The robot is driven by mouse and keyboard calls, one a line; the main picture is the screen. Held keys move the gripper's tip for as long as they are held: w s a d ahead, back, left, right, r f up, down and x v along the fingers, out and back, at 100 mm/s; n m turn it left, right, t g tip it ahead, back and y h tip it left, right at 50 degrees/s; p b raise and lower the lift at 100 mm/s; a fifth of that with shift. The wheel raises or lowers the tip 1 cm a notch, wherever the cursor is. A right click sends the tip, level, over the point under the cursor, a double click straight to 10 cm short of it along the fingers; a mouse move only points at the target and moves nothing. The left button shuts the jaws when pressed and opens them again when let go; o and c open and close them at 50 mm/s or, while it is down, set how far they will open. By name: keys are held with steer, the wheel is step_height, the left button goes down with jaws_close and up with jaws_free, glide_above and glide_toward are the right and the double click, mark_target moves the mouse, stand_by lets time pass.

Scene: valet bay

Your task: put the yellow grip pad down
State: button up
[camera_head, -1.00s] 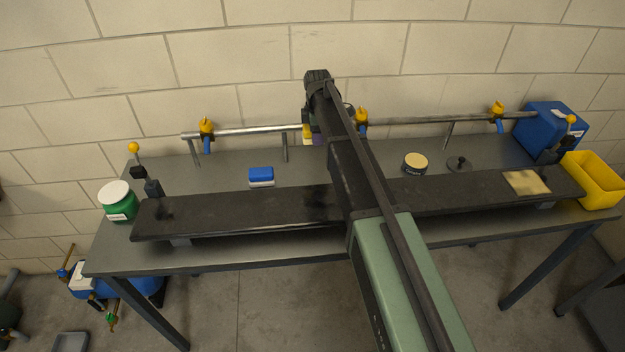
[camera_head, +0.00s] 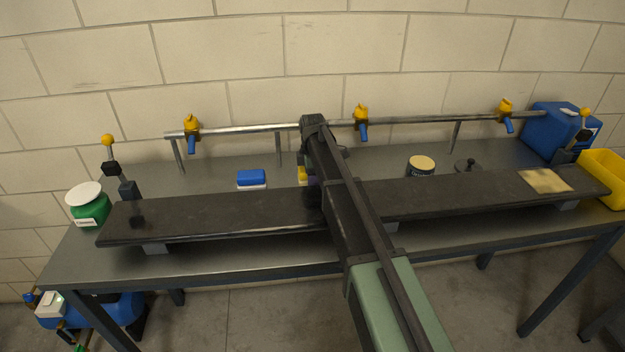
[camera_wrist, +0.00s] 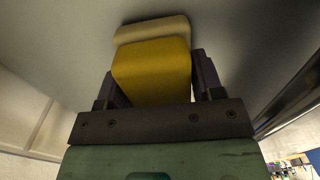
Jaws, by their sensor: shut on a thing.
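The yellow grip pad (camera_wrist: 152,70) is between the two dark jaws of my gripper (camera_wrist: 155,84) in the wrist view. A paler beige layer shows along its far edge, close to a plain grey surface; I cannot tell whether it touches. In the head view a small yellow part of the pad (camera_head: 302,174) shows left of my arm, behind the long dark board (camera_head: 220,212). My arm hides most of the gripper there.
A blue-and-white block (camera_head: 251,178) stands left of the pad. A tin with a tan top (camera_head: 421,165) and a dark knobbed disc (camera_head: 468,167) stand to the right. A metal rail (camera_head: 270,128) with yellow-and-blue clips runs behind. A tan cloth (camera_head: 545,181) lies on the board.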

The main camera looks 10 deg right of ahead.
steer(key=shift+f, duration=0.1)
steer(key=o, duration=0.8)
steer(key=shift+o, duration=0.2)
